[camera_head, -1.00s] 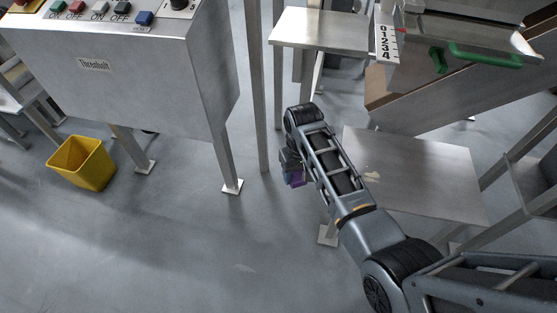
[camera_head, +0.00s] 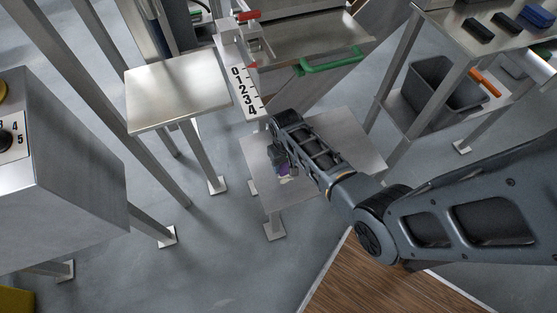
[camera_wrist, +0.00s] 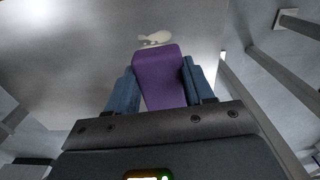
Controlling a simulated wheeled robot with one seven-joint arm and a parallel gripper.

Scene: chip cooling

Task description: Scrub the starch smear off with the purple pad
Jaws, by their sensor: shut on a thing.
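The purple pad (camera_wrist: 160,76) is held between the two blue fingers of my gripper (camera_wrist: 157,88) in the wrist view. My gripper (camera_head: 281,166) is shut on it. In the head view a bit of the purple pad (camera_head: 284,170) shows below my arm's end, over the low steel table (camera_head: 348,142). The pale starch smear (camera_wrist: 155,38) lies on the metal surface just beyond the pad's far end in the wrist view. In the head view a small pale part of the smear (camera_head: 286,180) shows beside the pad. I cannot tell whether the pad touches the surface.
A steel machine with a green handle (camera_head: 331,61) and a number scale (camera_head: 245,92) stands behind the table. A small steel stand (camera_head: 178,90) is left of it. A shelf with a grey bin (camera_head: 440,84) is at the right. A wooden board (camera_head: 385,280) lies in front.

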